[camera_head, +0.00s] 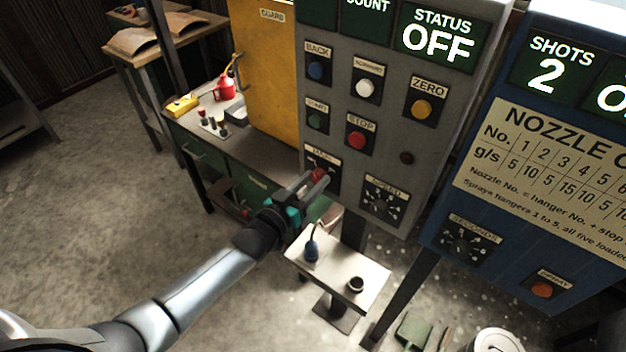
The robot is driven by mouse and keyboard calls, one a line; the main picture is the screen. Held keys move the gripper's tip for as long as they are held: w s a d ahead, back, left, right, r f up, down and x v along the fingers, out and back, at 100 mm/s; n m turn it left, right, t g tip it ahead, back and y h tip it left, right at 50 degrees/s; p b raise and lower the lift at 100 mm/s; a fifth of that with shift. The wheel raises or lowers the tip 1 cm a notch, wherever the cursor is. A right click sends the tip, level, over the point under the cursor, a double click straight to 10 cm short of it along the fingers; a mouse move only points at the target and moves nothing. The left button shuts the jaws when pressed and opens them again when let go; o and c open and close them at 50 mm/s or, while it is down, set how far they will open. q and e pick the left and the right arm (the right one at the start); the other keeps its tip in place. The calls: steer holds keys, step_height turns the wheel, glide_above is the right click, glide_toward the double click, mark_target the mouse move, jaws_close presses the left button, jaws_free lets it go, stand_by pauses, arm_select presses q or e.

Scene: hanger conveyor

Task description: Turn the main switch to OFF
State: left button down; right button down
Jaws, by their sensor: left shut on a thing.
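The main switch (318,174) has a red knob below its "MAIN" label, at the lower left of the grey control panel (387,148). My left gripper (314,183) reaches up to it from the lower left and is shut on the knob. The fingers hide much of the knob and part of its dial plate, so its exact angle is hard to tell. The status display (438,38) at the top of the panel reads OFF. My right gripper is not in view.
A speed dial (384,200) and stop button (356,140) sit close to the switch. A blue panel (520,190) stands at the right. A small white shelf (335,275) with a blue-handled item is below my gripper. A bench (255,160) stands behind at left.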

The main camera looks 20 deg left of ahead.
arm_select(q)
steer(key=shift+a+n+h+b, duration=0.1)
steer(key=shift+n+h+b, duration=0.2)
steer(key=shift+n, duration=1.7)
steer(key=shift+c, duration=2.2)
jaws_free()
steer(key=v, duration=1.5)
steer(key=shift+r, duration=0.2)
steer(key=shift+a, duration=0.1)
